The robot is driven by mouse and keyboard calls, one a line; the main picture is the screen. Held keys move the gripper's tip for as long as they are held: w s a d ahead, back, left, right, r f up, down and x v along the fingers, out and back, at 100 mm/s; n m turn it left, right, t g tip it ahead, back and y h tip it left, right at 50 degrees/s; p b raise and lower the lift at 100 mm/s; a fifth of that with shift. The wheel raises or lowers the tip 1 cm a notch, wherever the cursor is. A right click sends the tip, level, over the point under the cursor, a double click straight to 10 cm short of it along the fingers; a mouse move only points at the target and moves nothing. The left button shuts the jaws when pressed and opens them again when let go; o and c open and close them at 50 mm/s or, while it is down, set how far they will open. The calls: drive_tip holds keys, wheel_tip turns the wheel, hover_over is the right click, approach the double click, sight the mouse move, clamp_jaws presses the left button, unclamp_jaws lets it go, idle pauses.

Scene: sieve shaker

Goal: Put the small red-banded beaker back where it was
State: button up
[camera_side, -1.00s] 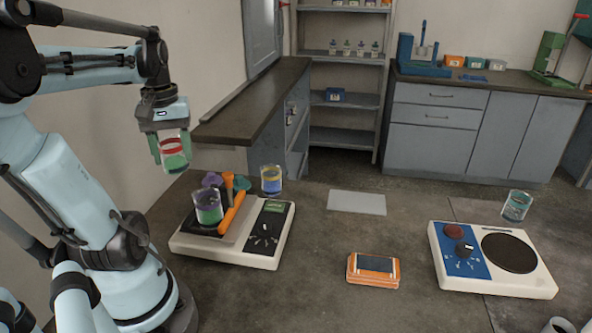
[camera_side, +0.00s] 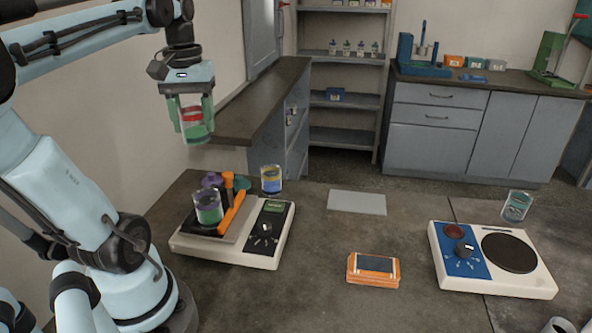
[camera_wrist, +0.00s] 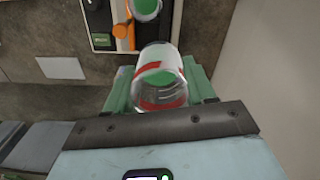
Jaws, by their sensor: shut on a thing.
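The small red-banded beaker (camera_side: 193,122) is a clear glass with a red band and green contents. My gripper (camera_side: 192,118) is shut on it and holds it high, above and behind the shaker at the left. In the wrist view the beaker (camera_wrist: 158,78) sits between the green fingers of my gripper (camera_wrist: 160,88), and I look into its mouth. A white sieve shaker (camera_side: 225,250) stands on the table below. A beaker with green and purple (camera_side: 208,208) stands on its platform, with orange clamps (camera_side: 232,213) beside it.
A blue-and-yellow beaker (camera_side: 271,180) stands behind the shaker. A grey mat (camera_side: 357,203) lies mid-table. An orange-cased device (camera_side: 373,269) lies in front. A hotplate (camera_side: 490,262) stands right, with a teal-banded beaker (camera_side: 516,207) behind it.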

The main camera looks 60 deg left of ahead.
drive_tip(key=w+d+m, duration=0.4)
drive_tip(key=d+m, duration=0.1)
drive_tip(key=d, duration=0.7)
drive_tip(key=w+d+m, duration=0.4)
drive_tip(key=d+m, duration=0.2)
drive_tip(key=d, duration=0.5)
drive_tip(key=s+d+m, duration=0.3)
drive_tip(key=d+m, duration=0.1)
drive_tip(key=d, duration=0.6)
wheel_tip(320, 180, down, 11)
drive_tip(key=w+a+f, duration=0.2)
drive_tip(key=a, duration=0.1)
drive_tip(key=w+a+f, duration=0.2)
drive_tip(key=a, duration=0.1)
drive_tip(key=w+a+f, duration=0.3)
drive_tip(key=shift+a, duration=0.35)
drive_tip(key=shift+f, duration=2)
drive_tip(key=shift+f, duration=0.15)
drive_tip(key=o, duration=1.1)
